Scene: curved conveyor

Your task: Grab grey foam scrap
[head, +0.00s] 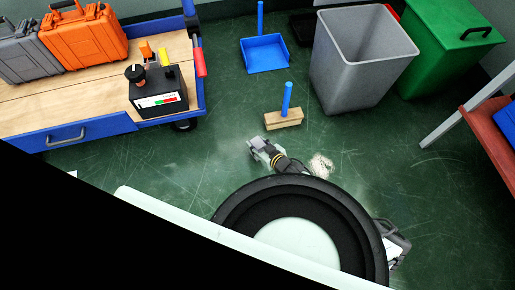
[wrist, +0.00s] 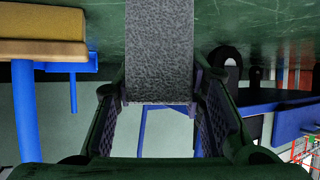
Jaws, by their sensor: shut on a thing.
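The grey foam scrap (wrist: 160,50) is a speckled grey block in the wrist view, reaching from the top edge down between my fingers. My gripper (wrist: 160,100) is shut on it, with one dark ribbed finger on each side. In the head view my gripper (head: 265,151) is low over the green floor, in front of the wooden brush. The foam is a small grey shape at its tip there, hard to tell from the fingers. I cannot tell whether the foam touches the floor.
A wooden brush (head: 282,119) with a blue handle stands just beyond my gripper. A blue dustpan (head: 265,55), a grey bin (head: 355,75) and a green bin (head: 440,55) are behind. A blue-edged cart (head: 95,132) is at left. A pale crumbly pile (head: 321,164) lies right of my gripper.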

